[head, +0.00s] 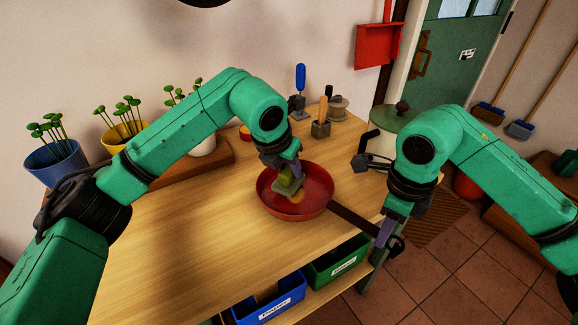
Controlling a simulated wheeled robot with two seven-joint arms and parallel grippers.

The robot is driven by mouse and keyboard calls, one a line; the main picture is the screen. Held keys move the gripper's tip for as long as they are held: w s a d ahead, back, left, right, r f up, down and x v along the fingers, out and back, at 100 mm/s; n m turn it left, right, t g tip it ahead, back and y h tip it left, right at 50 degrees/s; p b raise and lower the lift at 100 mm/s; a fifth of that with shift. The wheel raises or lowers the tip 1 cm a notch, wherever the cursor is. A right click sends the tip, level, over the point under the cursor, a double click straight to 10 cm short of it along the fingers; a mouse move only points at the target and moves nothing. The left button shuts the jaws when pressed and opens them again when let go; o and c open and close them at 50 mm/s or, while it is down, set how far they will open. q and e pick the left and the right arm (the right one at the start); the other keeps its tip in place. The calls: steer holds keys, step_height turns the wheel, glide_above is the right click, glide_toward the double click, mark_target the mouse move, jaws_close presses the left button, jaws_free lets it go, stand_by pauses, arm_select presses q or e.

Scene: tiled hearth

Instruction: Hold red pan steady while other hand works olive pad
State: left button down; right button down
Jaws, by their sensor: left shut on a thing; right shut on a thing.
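The red pan (322,187) stands on the wooden table, and its dark handle (350,216) points to the lower right, past the table's edge. My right gripper (387,236) is shut on the end of the handle; its fingers partly hide the grip. My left gripper (287,168) is shut on the olive pad (289,184) and holds it inside the pan. An orange-brown patch (296,197) shows on the pan floor by the pad. I cannot tell whether the pad touches the floor.
Potted seedlings (125,128) stand on a wooden board at the back left. Upright tools with blue and wooden handles (321,112) stand behind the pan. A pale lidded pot (385,140) is at the right. Blue (270,300) and green (338,262) bins sit below. The front left tabletop is clear.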

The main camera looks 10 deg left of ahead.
arm_select(q)
steer(key=shift+f, duration=0.8)
steer(key=shift+s+d+r, duration=0.1)
steer(key=shift+s+d, duration=0.35)
steer(key=shift+d, duration=0.25)
steer(key=shift+s+d, duration=0.45)
steer(key=shift+d, duration=0.4)
steer(key=shift+s+f, duration=0.1)
steer(key=shift+f, duration=0.1)
steer(key=shift+w+a+r, duration=0.1)
steer(key=shift+w+a, duration=0.4)
steer(key=shift+a, duration=0.3)
steer(key=shift+w+a, duration=0.45)
steer(key=shift+a, duration=0.35)
steer(key=shift+r, duration=3.05)
